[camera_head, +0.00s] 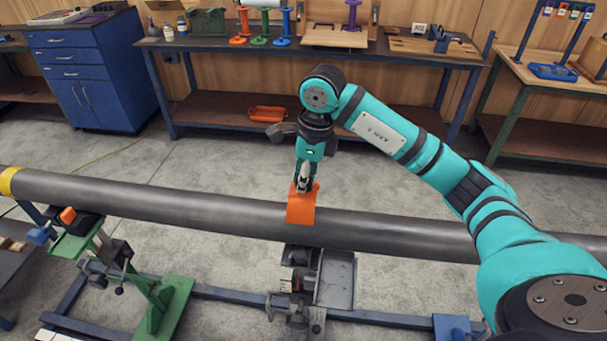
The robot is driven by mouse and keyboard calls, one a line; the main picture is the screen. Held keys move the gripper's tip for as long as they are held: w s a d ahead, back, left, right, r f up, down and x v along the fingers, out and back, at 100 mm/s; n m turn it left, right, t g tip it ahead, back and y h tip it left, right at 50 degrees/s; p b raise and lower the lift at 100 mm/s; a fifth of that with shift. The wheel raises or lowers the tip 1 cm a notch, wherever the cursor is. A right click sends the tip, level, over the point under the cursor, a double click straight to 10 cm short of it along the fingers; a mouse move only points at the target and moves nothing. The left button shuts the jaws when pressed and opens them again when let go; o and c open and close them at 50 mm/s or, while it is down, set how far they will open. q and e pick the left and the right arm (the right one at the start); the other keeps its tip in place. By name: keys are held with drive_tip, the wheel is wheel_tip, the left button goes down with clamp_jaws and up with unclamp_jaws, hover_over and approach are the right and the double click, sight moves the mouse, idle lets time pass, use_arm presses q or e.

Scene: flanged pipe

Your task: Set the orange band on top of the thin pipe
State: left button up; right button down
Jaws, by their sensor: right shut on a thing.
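The long dark grey pipe (400,231) runs across the view from left to right, with a yellow ring (9,181) near its left end. The orange band (301,208) is a curved piece at the pipe's middle, hanging over its upper and front side. My right gripper (304,186) reaches down from above and is shut on the top edge of the orange band. The band appears to touch the pipe, but I cannot tell whether its full weight rests there. My left gripper is not in view.
A green stand (163,303) is under the pipe at left, and a metal vise-like fixture (302,288) is below its middle. A blue cabinet (88,65) and a workbench (400,50) with tools stand behind. The floor between is clear.

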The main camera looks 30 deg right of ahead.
sight(303, 196)
wheel_tip(303, 196, down, 3)
drive_tip(key=shift+r+b, duration=0.2)
drive_tip(key=shift+b, duration=0.75)
drive_tip(key=shift+f+b, duration=0.3)
wheel_tip(303, 196, down, 2)
drive_tip(key=shift+b, duration=0.85)
drive_tip(key=shift+f+b, duration=0.65)
drive_tip(key=shift+f, duration=0.1)
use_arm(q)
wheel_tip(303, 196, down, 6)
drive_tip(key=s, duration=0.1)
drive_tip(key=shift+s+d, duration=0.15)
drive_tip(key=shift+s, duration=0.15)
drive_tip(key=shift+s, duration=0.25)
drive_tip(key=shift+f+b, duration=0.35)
use_arm(e)
drive_tip(key=shift+f, duration=0.35)
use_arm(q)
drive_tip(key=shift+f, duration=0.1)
use_arm(e)
drive_tip(key=shift+r, duration=0.1)
